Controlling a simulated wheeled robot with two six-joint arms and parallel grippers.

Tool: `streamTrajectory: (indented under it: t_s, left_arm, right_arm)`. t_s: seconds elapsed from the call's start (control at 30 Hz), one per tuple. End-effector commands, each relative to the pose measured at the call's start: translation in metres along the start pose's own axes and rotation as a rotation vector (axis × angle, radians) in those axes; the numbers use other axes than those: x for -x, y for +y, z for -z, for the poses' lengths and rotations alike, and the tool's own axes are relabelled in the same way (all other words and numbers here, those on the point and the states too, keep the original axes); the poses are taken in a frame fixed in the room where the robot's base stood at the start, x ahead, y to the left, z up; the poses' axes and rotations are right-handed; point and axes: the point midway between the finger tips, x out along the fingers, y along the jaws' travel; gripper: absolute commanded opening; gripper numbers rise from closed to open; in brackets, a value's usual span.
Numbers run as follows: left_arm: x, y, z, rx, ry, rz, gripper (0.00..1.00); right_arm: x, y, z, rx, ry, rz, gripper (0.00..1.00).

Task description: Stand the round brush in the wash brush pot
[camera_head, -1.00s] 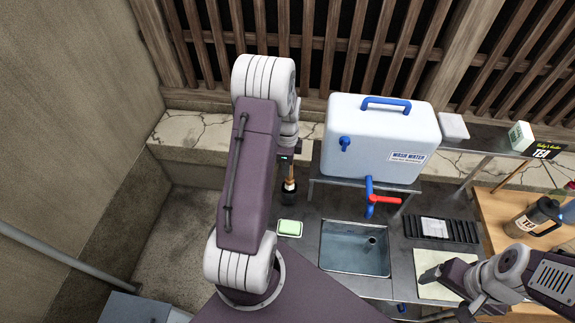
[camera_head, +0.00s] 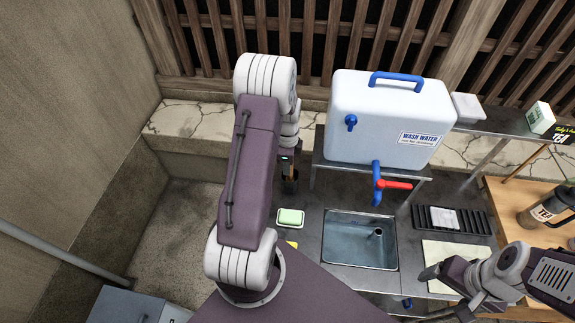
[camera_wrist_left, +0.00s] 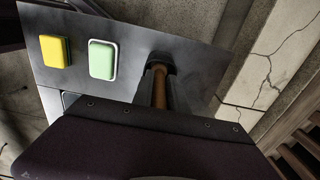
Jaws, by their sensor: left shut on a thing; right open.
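My left gripper (camera_head: 289,163) is shut on the round brush and mostly hidden behind my arm in the head view. The brush's brown handle (camera_wrist_left: 160,86) points down between the fingers in the left wrist view. The dark wash brush pot (camera_head: 290,187) stands at the counter's left end, directly below. In the left wrist view the handle's far end meets the dark pot (camera_wrist_left: 160,60); the bristles are hidden, and I cannot tell how deep the brush sits. My right gripper (camera_head: 428,294) is open and empty over the front right of the counter.
A green soap in a white dish (camera_head: 290,217) and a yellow sponge (camera_wrist_left: 54,51) lie near the pot. The sink (camera_head: 360,262) is to the right. The wash water tank (camera_head: 385,115) stands behind on a shelf, its red-handled tap (camera_head: 395,185) over the sink.

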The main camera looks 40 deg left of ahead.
Motion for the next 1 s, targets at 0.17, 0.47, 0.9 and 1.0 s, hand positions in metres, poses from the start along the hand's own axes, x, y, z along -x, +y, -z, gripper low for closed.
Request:
streamTrajectory:
  t_s: [0.17, 0.47, 0.9, 1.0]
  left_arm:
    - [-0.002, 0.000, 0.000, 0.000, 0.000, 0.000, 0.00]
    - [-0.007, 0.000, 0.000, 0.000, 0.000, 0.000, 0.00]
    - [-0.011, 0.000, 0.000, 0.000, 0.000, 0.000, 0.41]
    - [-0.011, 0.000, 0.000, 0.000, 0.000, 0.000, 0.44]
  right_arm:
    - [-0.002, 0.000, 0.000, 0.000, 0.000, 0.000, 0.81]
    - [-0.005, 0.000, -0.001, 0.000, 0.000, 0.000, 0.81]
    - [-0.007, 0.000, -0.001, 0.000, 0.000, 0.000, 0.81]
    - [-0.007, 0.000, -0.001, 0.000, 0.000, 0.000, 0.81]
